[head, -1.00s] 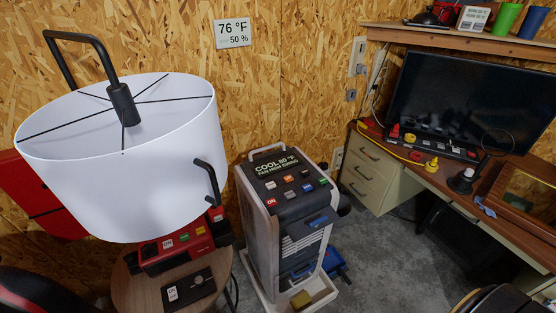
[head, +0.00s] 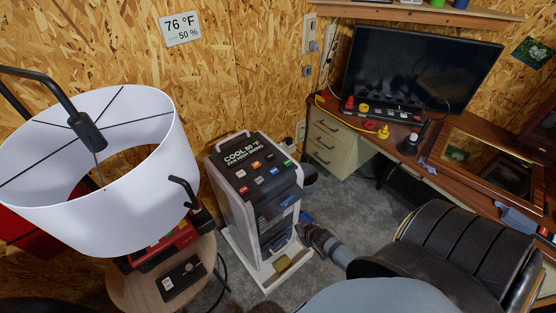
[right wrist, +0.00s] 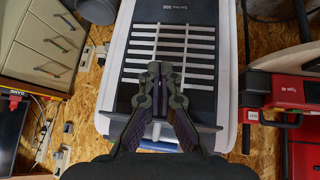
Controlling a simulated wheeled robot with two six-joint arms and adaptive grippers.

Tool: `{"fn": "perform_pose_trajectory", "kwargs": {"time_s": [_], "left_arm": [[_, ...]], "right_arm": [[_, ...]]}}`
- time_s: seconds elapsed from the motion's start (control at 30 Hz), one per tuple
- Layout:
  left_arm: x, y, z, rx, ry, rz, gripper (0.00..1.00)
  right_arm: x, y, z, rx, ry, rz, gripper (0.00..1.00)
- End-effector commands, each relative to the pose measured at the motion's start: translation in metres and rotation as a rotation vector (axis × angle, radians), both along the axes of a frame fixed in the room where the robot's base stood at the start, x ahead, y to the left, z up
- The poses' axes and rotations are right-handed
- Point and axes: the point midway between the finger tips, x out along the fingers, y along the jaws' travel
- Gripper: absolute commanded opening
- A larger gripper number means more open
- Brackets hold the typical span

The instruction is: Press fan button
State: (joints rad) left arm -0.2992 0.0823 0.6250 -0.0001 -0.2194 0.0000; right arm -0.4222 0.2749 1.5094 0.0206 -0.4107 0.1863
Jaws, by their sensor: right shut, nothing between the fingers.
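The portable cooler (head: 232,207) stands on the floor in the middle of the head view. Its sloping top has a dark control panel (head: 250,178) with a screen reading COOL 80 °F, FAN HIGH SWING. Below the screen are several coloured buttons (head: 257,181), one red and marked ON; the other labels are too small to read. My right gripper (head: 309,233) is low at the cooler's right side, below panel height. In the right wrist view it is shut and empty (right wrist: 161,72), over the cooler's slatted grille (right wrist: 170,52). My left gripper is out of view.
A white lampshade (head: 100,190) rises at left above a round wooden table (head: 130,287) with a red device and a black box. A desk (head: 460,180) with a monitor (head: 420,75) is at right. A dark chair (head: 465,245) stands close at lower right. Grey carpet (head: 350,200) is open behind the gripper.

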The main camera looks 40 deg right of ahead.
Motion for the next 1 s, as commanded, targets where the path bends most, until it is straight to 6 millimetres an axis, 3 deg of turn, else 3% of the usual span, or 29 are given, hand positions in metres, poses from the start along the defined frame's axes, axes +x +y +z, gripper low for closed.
{"fn": "perform_pose_trajectory", "kwargs": {"time_s": [0.03,0.1,0.2,0.3,0.63,1.0], "left_arm": [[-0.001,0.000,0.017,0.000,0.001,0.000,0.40],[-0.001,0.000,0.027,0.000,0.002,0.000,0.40],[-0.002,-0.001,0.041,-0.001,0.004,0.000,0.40],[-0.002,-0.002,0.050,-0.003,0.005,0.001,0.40],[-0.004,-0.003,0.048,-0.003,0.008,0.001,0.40],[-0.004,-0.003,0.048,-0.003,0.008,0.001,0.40]], "right_arm": [[0.014,0.002,0.041,0.002,-0.043,0.010,0.00],[0.031,0.008,0.081,0.007,-0.097,0.023,0.00],[0.051,0.015,0.136,0.017,-0.178,0.044,0.00],[0.073,0.011,0.177,0.037,-0.309,0.072,0.00],[0.093,-0.031,0.192,0.108,-0.588,0.138,0.00],[0.094,-0.037,0.196,0.124,-0.635,0.153,0.00]]}}
